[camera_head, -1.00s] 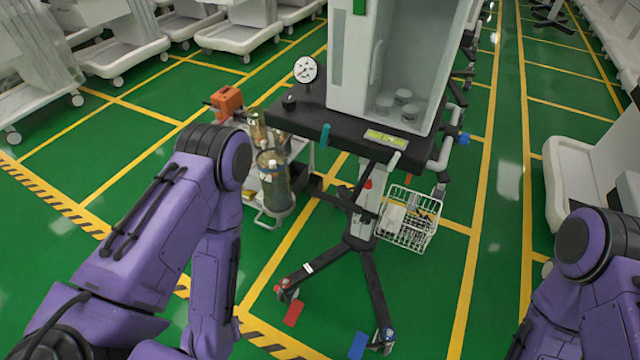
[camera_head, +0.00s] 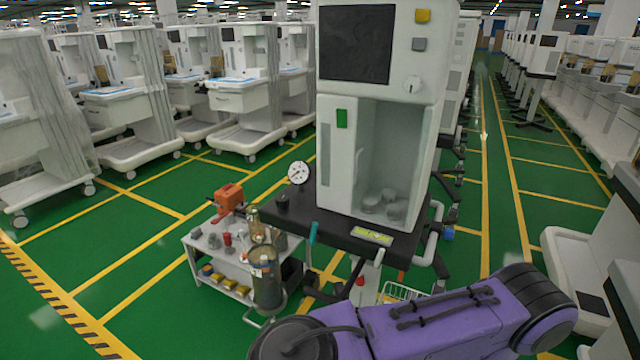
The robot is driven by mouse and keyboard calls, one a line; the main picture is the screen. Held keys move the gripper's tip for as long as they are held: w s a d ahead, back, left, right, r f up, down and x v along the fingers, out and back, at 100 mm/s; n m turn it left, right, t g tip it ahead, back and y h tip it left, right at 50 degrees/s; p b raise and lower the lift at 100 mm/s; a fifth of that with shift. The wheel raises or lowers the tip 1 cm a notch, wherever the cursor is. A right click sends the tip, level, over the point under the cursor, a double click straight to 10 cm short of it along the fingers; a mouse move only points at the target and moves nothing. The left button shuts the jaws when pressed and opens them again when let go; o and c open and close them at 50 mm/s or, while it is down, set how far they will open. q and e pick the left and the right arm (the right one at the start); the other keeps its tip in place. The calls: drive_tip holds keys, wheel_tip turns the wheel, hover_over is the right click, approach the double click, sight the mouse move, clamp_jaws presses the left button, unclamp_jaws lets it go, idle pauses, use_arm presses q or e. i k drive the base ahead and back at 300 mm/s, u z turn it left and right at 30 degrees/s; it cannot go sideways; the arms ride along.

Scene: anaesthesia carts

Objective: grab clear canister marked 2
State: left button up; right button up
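A clear, greenish canister (camera_head: 266,283) with a pale label stands upright at the front right corner of a small white cart, left of the tall machine. A second clear canister (camera_head: 256,226) with a brassy tint shows just behind it. Both are too small for me to read a number 2 on either. A purple arm of mine crosses the lower right of the view. Neither of my grippers is in view.
The white cart (camera_head: 217,248) also carries an orange device (camera_head: 229,197) and small parts, with yellow and grey items below. A tall white machine (camera_head: 382,110) on a black base stands close on the right. Green floor is open at left.

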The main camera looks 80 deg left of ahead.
sight(267, 280)
drive_tip(key=z, duration=0.05)
drive_tip(key=k, duration=1.05)
drive_tip(key=u, duration=0.05)
